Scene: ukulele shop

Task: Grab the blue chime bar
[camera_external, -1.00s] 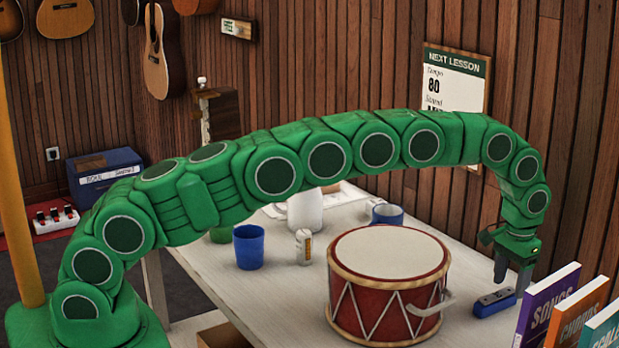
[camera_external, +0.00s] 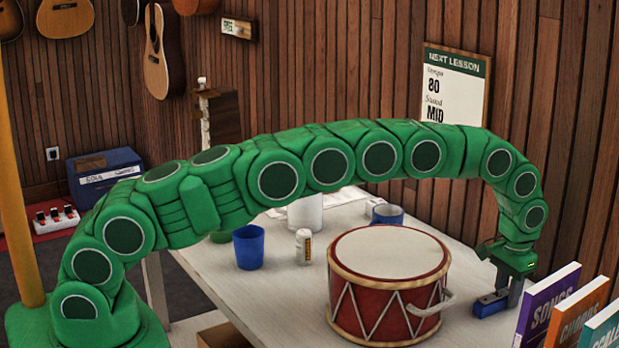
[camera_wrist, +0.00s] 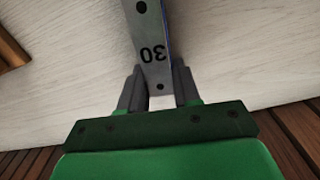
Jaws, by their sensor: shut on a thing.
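The blue chime bar (camera_external: 486,306) lies on the table to the right of the drum, close to the songbooks. In the wrist view its grey metal top (camera_wrist: 153,46) shows an upside-down "30", with a strip of blue along one edge. My gripper (camera_external: 508,293) points down over the bar's right part. In the wrist view its two dark fingers (camera_wrist: 159,82) stand on either side of the bar's near end, shut on it. The bar seems to rest on the table still.
A red-and-white drum (camera_external: 388,282) with a pale strap stands just left of the bar. Upright books (camera_external: 550,304) stand close on the right.

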